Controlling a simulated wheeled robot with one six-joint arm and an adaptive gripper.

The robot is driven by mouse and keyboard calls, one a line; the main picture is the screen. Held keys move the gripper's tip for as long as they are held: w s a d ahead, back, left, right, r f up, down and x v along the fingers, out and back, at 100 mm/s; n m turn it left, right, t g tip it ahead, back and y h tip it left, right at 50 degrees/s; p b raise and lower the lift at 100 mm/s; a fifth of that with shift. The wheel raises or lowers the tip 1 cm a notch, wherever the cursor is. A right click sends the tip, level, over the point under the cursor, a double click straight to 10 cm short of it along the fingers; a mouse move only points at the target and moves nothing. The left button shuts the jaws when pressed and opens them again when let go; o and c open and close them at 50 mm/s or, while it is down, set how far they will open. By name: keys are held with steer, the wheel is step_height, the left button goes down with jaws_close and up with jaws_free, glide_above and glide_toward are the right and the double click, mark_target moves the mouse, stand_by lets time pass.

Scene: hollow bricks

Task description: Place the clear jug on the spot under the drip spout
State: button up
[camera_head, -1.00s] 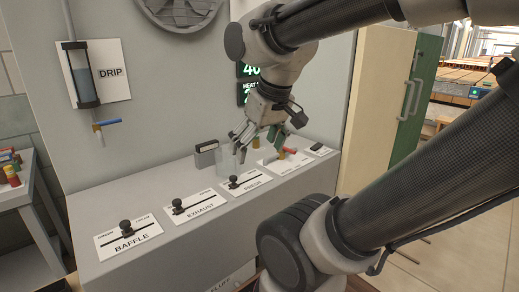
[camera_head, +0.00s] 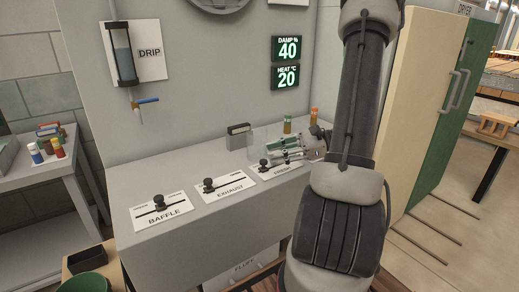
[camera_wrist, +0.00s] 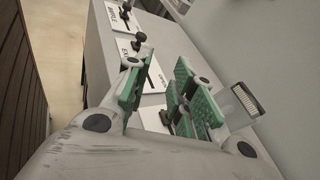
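The clear jug (camera_head: 260,139) stands on the grey counter behind the FRESH slider, faint against the wall. My gripper (camera_head: 286,153) is low over the counter at the jug's right, pointing left. In the wrist view its green-padded fingers (camera_wrist: 161,82) are spread apart, with the counter visible between them. The jug is hard to make out there, and I cannot tell whether a finger touches it. The drip spout (camera_head: 136,104) with a blue handle hangs under the DRIP tube (camera_head: 124,56) on the left wall. I cannot make out a marked spot below it.
BAFFLE (camera_head: 161,210), EXHAUST (camera_head: 222,188) and FRESH sliders line the counter front. Two small capped bottles (camera_head: 287,124) stand near the wall. The counter's left part behind BAFFLE is clear.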

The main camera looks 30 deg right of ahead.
mark_target(260, 147)
steer(key=d+f+m+t, duration=0.1)
steer(key=d+m+t, duration=0.1)
steer(key=d, duration=0.1)
steer(key=w+d+f+m+t+h, duration=0.1)
steer(key=d+f+m+t, duration=0.1)
steer(key=d, duration=0.1)
steer(key=w+d+f+m+t+h, duration=0.1)
steer(key=d+m+t, duration=0.1)
steer(key=d+m, duration=0.1)
steer(key=shift+w+d+f+t, duration=0.1)
steer(key=shift+d+f+t, duration=0.1)
steer(key=shift+f+t, duration=0.2)
steer(key=shift+w, duration=0.25)
steer(key=x, duration=0.7)
steer(key=shift+a+f, duration=0.15)
steer(key=shift+f, duration=0.05)
jaws_close()
